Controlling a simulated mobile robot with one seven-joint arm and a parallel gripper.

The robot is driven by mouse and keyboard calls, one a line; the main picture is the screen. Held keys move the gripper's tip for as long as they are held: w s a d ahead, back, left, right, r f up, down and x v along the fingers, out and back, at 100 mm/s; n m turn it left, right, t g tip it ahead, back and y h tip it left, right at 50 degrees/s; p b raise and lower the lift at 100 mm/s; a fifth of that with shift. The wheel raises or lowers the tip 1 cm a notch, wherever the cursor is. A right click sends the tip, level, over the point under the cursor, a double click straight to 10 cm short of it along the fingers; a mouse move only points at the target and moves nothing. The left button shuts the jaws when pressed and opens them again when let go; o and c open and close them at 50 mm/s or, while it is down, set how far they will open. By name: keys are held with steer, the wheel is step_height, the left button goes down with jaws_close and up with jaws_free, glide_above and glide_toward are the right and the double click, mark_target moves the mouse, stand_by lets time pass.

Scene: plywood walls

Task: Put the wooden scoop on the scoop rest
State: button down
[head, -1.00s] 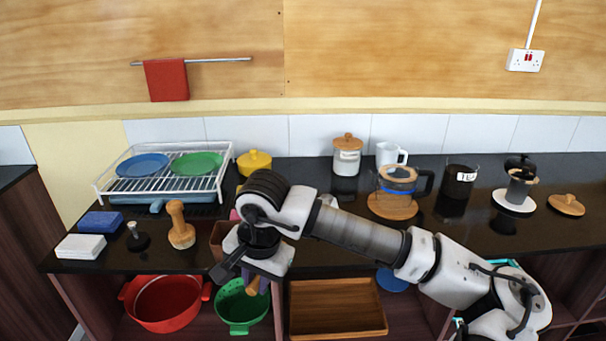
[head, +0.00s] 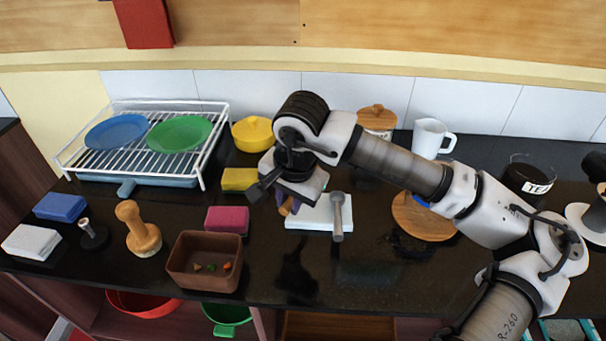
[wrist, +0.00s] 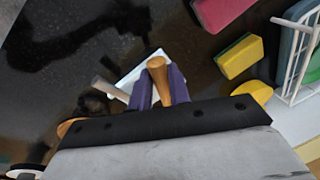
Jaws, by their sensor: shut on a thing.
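My gripper (head: 290,205) has purple fingers shut on the wooden scoop. In the wrist view the scoop's rounded wooden handle (wrist: 158,72) shows between the fingers (wrist: 162,88); a small wooden part (head: 286,207) also shows in the head view. The scoop's bowl is hidden. A flat white slab (head: 303,222), probably the scoop rest, lies on the dark counter just below or beside my gripper. A grey long-handled utensil (head: 338,218) lies across its right part. I cannot tell whether the held scoop touches the slab.
A brown box (head: 204,263) with small bits, a pink block (head: 227,219) and a yellow sponge (head: 239,179) stand left of the slab. A dish rack (head: 150,140) is at back left. A round wooden board (head: 424,218) lies right. The counter front of the slab is clear.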

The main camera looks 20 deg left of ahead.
steer(key=shift+w+f, duration=0.1)
steer(key=shift+w, duration=0.35)
steer(key=shift+s+f, duration=0.1)
steer(key=shift+f, duration=0.45)
steer(key=shift+s+d+b+x, duration=0.15)
steer(key=shift+b+x, duration=0.15)
steer(key=shift+x, duration=0.6)
steer(key=shift+s+d+b+x, duration=0.15)
steer(key=shift+b+x, duration=0.15)
steer(key=shift+x, duration=0.55)
steer(key=shift+s+d+b+x, duration=0.15)
steer(key=shift+b+x, duration=0.15)
steer(key=shift+x, duration=0.6)
steer(key=shift+w+f, duration=0.1)
steer(key=shift+f, duration=0.1)
steer(key=c, duration=1.2)
jaws_free()
steer(key=shift+c, duration=0.2)
steer(key=b+v, duration=0.3)
steer(key=v, duration=1.1)
